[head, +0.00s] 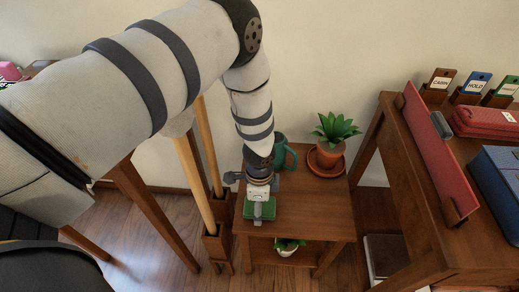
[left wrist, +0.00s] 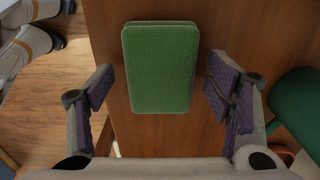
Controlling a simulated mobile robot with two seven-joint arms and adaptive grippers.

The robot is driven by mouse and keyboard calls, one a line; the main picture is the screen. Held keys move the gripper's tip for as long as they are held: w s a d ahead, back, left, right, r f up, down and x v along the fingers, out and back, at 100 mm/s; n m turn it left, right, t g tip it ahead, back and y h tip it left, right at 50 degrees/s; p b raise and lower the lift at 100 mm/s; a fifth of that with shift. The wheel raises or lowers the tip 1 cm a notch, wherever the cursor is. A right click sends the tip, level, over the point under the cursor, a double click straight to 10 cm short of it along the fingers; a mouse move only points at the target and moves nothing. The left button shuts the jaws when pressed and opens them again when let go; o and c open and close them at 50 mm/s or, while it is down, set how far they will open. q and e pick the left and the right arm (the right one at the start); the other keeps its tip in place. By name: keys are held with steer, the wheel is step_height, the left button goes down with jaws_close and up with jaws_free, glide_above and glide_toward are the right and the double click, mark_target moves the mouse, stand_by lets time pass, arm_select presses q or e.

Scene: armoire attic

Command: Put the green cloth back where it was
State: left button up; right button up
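The green cloth (head: 260,211) is a folded, flat rectangle on the top of the small wooden side table (head: 312,213), near its left front corner. In the left wrist view the cloth (left wrist: 160,66) lies on the brown wood, between and beyond my fingers. My left gripper (head: 260,193) points down over the cloth and hides part of it. Its two purple-padded fingers (left wrist: 161,88) are wide apart, one on each side of the cloth, with gaps and nothing held. My right gripper does not show clearly in either view.
A green watering can (head: 284,153) and a potted plant (head: 331,152) stand behind on the same table. Another plant (head: 287,246) sits on the lower shelf. A stand with wooden poles (head: 193,171) is left. A larger table (head: 401,150) with cases is right.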

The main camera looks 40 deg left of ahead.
arm_select(q)
steer(key=shift+r, duration=0.1)
step_height(320, 180, up, 12)
steer(key=p, duration=0.2)
steer(key=s+d+f+n+g+h, duration=0.1)
steer(key=s+d+f+n, duration=0.2)
steer(key=s, duration=0.7)
steer(key=s+d+f+n+g, duration=0.1)
steer(key=s+f+n, duration=0.3)
steer(key=s, duration=0.5)
steer(key=s+a+r+n+p, duration=0.1)
steer(key=s+n, duration=0.1)
steer(key=s, duration=0.4)
steer(key=s+a+r+n+y+p, duration=0.1)
steer(key=s+n, duration=0.2)
steer(key=s, duration=0.4)
steer(key=shift+s+a+r, duration=0.25)
steer(key=shift+r, duration=0.15)
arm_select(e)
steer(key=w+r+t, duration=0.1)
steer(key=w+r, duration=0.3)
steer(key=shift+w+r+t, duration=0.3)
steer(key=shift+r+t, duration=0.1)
